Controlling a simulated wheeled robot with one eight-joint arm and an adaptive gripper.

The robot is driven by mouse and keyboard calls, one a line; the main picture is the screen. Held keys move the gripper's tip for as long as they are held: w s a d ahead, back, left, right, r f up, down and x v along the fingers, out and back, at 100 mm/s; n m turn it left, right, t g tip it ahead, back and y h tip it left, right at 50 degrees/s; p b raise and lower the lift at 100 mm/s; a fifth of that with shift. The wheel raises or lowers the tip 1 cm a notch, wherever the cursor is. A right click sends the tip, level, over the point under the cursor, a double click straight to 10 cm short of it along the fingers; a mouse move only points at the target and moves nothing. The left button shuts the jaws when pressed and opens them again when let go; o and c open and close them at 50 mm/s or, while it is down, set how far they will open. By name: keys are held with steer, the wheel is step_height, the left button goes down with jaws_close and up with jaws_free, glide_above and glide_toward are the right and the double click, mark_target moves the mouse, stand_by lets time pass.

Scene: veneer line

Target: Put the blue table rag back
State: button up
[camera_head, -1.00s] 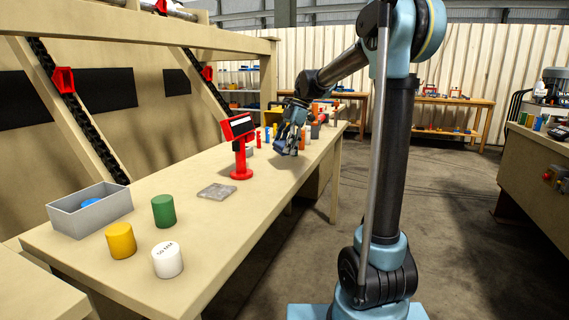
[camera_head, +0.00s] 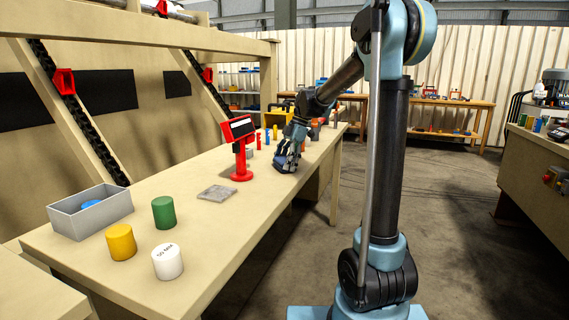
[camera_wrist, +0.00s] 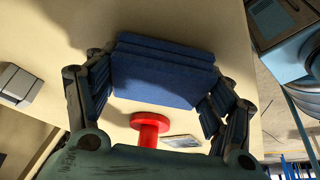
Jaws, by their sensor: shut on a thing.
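The blue table rag (camera_wrist: 165,75) is a folded, layered dark blue stack in the wrist view. My gripper (camera_wrist: 165,90) is shut on it, with a finger at its left and right sides. In the head view my gripper (camera_head: 286,162) is low over the right part of the long bench, just right of the red stand. There the rag is mostly hidden by the fingers. I cannot tell whether it touches the bench top.
The red stand (camera_head: 240,160) is close to my gripper. A flat grey piece (camera_head: 217,193), a green cylinder (camera_head: 164,212), a yellow one (camera_head: 121,241), a white one (camera_head: 167,261) and a grey bin (camera_head: 108,219) with a blue thing inside are nearer on the bench (camera_head: 215,235).

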steer(key=shift+f, duration=0.35)
steer(key=o, duration=1.2)
steer(key=shift+f, duration=0.1)
steer(key=shift+r, duration=0.4)
steer(key=v, duration=1.7)
steer(key=shift+s+a+r, duration=0.15)
steer(key=shift+r, duration=0.25)
steer(key=s+d+f+m+t+h, duration=0.1)
steer(key=s+d+f+m, duration=0.4)
steer(key=s+f, duration=0.5)
steer(key=s+d+f+m+t+h, duration=0.1)
steer(key=s+d+f+m, duration=0.4)
steer(key=s+f+m, duration=0.5)
steer(key=s+d+f+m+t+h, duration=0.2)
steer(key=s+d+f+m, duration=0.3)
steer(key=s+f, duration=0.6)
steer(key=shift+s+d+f+m, duration=0.1)
steer(key=shift+s+d+m, duration=0.05)
steer(key=shift+s+m, duration=0.65)
steer(key=shift+s+d+f+m, duration=0.15)
steer(key=shift+s+m, duration=0.45)
steer(key=shift+s, duration=0.35)
